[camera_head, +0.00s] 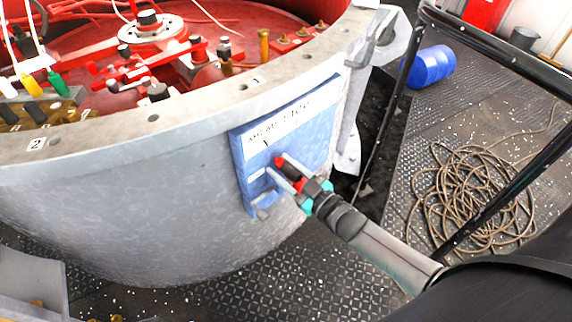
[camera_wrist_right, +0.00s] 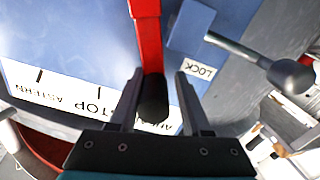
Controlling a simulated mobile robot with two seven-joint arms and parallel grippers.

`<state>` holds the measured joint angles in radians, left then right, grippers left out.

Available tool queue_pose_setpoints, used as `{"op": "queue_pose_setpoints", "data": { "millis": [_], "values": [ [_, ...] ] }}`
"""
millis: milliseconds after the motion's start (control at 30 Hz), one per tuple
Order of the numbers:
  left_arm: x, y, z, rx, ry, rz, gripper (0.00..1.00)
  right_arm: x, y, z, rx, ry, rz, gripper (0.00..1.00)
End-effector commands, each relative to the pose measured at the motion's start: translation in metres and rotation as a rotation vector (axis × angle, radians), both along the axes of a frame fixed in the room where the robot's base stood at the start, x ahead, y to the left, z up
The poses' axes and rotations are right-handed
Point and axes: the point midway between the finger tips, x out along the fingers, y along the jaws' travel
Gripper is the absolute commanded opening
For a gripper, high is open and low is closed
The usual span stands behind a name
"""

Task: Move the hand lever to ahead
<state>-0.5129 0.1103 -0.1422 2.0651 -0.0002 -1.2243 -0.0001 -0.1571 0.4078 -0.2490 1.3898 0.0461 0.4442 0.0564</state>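The hand lever (camera_wrist_right: 147,45) is a red bar with a black knob on a blue panel (camera_head: 241,165) on the side of the round grey metal housing. In the right wrist view the lever's knob covers part of the AHEAD word on the white label (camera_wrist_right: 70,98), which also reads STOP and ASTERN. My right gripper (camera_head: 282,171) is at the panel. In its wrist view the fingers (camera_wrist_right: 158,75) stand apart, one on each side of the lever and knob. A gap shows on the right side; contact on the left is unclear. My left gripper is not in view.
A grey lever with a dark knob (camera_wrist_right: 291,75) sticks out beside a LOCK tag (camera_wrist_right: 197,69), close to my right fingers. The housing's rim (camera_head: 190,125) surrounds red machinery. A black rail (camera_head: 497,57), coiled rope (camera_head: 475,200) and blue drum (camera_head: 430,66) are at the right.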

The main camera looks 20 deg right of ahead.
Motion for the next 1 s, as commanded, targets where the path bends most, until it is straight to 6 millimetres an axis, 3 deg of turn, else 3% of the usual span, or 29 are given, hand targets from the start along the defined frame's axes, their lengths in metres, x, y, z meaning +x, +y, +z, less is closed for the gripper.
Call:
{"op": "queue_pose_setpoints", "data": {
  "millis": [200,567,733,1000],
  "values": [
    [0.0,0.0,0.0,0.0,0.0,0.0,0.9,-0.001,-0.001,-0.002,-0.003,0.004,0.0,0.63],
    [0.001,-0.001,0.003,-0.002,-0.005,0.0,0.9,-0.006,-0.004,0.0,-0.005,0.004,-0.002,0.63],
    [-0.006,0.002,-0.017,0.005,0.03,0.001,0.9,-0.026,-0.011,0.001,-0.005,0.005,-0.004,0.63],
    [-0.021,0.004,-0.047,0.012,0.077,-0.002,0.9,-0.076,-0.026,0.001,-0.006,0.007,-0.002,0.63]
  ]
}}
